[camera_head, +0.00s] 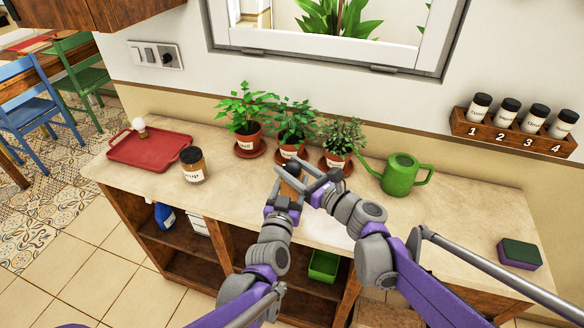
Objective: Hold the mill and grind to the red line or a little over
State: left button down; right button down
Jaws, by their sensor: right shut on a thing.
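The mill (291,170), with a dark top, stands at the front of the counter behind my two grippers, mostly hidden by their fingers. My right gripper (312,174) reaches in from the right and is shut on it. My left gripper (282,187) comes up from below at the mill's lower part. Its fingers overlap the mill, and I cannot tell whether they grip it. No red line can be made out.
A jar with a black lid (194,167) and a red tray (150,150) holding a small white-topped object (139,124) are at left. Potted plants (294,124) stand behind the mill. A green watering can (400,175), a sponge (519,252) and a numbered rack (512,137) are at right.

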jog(key=shift+m+t+h, duration=0.7)
jog(key=shift+h, duration=0.2)
jog(key=shift+c, duration=1.1)
grip_release()
jog(key=n+g+y, duration=0.2)
jog(key=shift+w+d+y, duration=0.1)
jog(key=shift+y, duration=0.2)
jog(key=n+g+y, duration=0.3)
jog(key=n+g, duration=0.1)
jog(key=g, duration=0.1)
jog(key=v, duration=1.2)
